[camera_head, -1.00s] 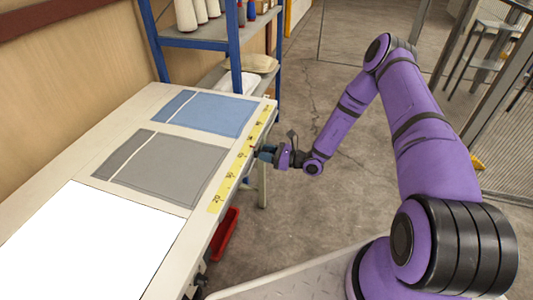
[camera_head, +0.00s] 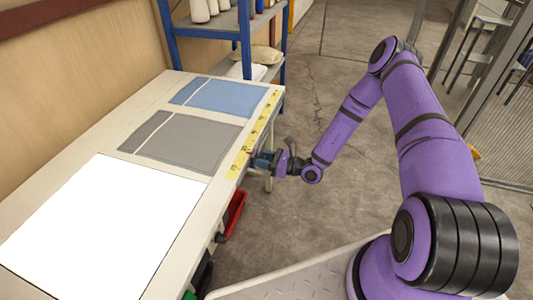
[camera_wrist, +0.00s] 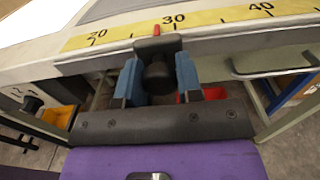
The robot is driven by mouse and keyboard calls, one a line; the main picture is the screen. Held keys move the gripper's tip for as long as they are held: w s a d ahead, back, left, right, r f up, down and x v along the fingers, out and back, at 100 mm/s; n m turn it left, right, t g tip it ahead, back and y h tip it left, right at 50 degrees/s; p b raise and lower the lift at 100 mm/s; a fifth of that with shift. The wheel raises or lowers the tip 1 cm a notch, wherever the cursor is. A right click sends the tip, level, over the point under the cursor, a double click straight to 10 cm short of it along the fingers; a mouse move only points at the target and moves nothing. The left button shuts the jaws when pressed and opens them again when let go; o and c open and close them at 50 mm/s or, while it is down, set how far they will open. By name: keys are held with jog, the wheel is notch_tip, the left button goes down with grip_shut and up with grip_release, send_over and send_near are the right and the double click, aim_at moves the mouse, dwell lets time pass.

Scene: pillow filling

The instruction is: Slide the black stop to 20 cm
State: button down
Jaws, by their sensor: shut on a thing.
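The black stop (camera_wrist: 157,48) sits on the rail at the table's front edge, in the wrist view. Its red pointer (camera_wrist: 156,30) stands at the yellow scale (camera_wrist: 130,33), between 20 and 30 and closer to 30. My gripper (camera_wrist: 158,78) is shut on the stop's dark round knob (camera_wrist: 158,76), with one blue finger on each side. In the head view my gripper (camera_head: 262,160) is at the table edge beside the scale (camera_head: 257,132). The stop is small there and partly hidden by the gripper.
The table (camera_head: 110,121) carries a white sheet (camera_head: 100,225), a grey cloth panel (camera_head: 185,142) and a blue cloth panel (camera_head: 225,96). A red bin (camera_head: 236,212) is below the edge. A blue shelf (camera_head: 246,40) stands behind. The rail left of the stop looks clear.

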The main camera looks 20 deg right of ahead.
jog(key=s+a, duration=0.1)
jog(key=s, duration=0.1)
jog(key=s+a, duration=0.4)
jog(key=s, duration=0.1)
jog(key=c, duration=0.8)
grip_release()
jog(key=shift+s+d, duration=0.1)
jog(key=shift+d, duration=0.1)
jog(key=v, duration=1)
jog(key=shift+s+d, duration=0.1)
